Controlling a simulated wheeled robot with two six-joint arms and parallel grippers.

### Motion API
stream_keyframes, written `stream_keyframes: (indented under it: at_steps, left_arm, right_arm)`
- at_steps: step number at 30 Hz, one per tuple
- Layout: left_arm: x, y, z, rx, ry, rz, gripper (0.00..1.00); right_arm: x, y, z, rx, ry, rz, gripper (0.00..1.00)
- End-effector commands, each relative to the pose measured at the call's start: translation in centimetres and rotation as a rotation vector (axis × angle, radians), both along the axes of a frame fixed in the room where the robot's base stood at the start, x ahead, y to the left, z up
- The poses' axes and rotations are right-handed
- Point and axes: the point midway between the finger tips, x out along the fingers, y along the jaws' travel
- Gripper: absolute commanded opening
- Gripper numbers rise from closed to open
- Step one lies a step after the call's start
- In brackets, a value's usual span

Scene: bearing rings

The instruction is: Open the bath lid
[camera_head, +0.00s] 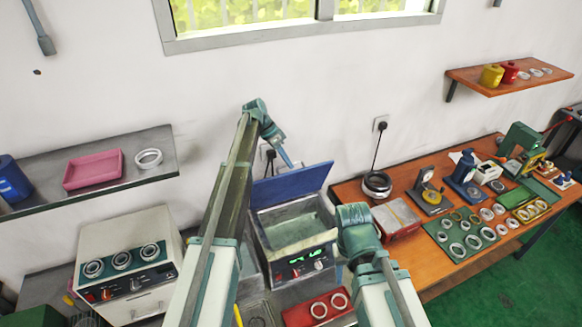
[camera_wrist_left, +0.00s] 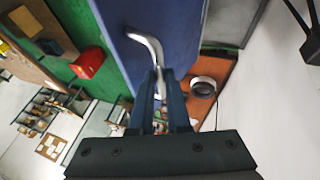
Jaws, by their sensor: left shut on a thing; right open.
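My left gripper (camera_head: 288,161) is at the top edge of the lid. In the left wrist view the left gripper (camera_wrist_left: 163,100) is shut on the lid's curved metal handle (camera_wrist_left: 150,44), with the blue lid (camera_wrist_left: 178,22) behind it. My right arm stands to the right of the bath; its gripper fingers do not show.
A white device with dials (camera_head: 125,262) stands left of the bath. A red tray with rings (camera_head: 318,312) lies in front. The orange workbench (camera_head: 445,277) at right holds bearing rings and presses. A shelf (camera_head: 140,141) juts from the left wall.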

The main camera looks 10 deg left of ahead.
Motion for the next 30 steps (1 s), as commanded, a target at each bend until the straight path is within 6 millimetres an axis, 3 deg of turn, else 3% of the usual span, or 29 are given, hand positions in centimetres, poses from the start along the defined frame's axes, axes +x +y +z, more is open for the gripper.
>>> stream_keyframes:
  at_steps: [19, 20, 24, 30]
  left_arm:
    - [0.79, 0.71, -0.08, 0.009, 0.000, 0.002, 0.00]
    - [0.78, 0.70, -0.08, 0.009, 0.000, 0.002, 0.18]
    - [0.75, 0.64, -0.03, 0.007, 0.001, 0.001, 0.43]
    - [0.71, 0.56, 0.04, 0.005, 0.002, 0.000, 0.45]
  right_arm:
    - [0.00, 0.00, 0.02, 0.000, 0.000, -0.001, 0.50]
    - [0.00, 0.00, 0.02, 0.000, 0.000, -0.001, 0.50]
    - [0.00, 0.00, 0.04, 0.000, 0.000, -0.001, 0.50]
    - [0.00, 0.00, 0.09, 0.000, 0.000, -0.001, 0.50]
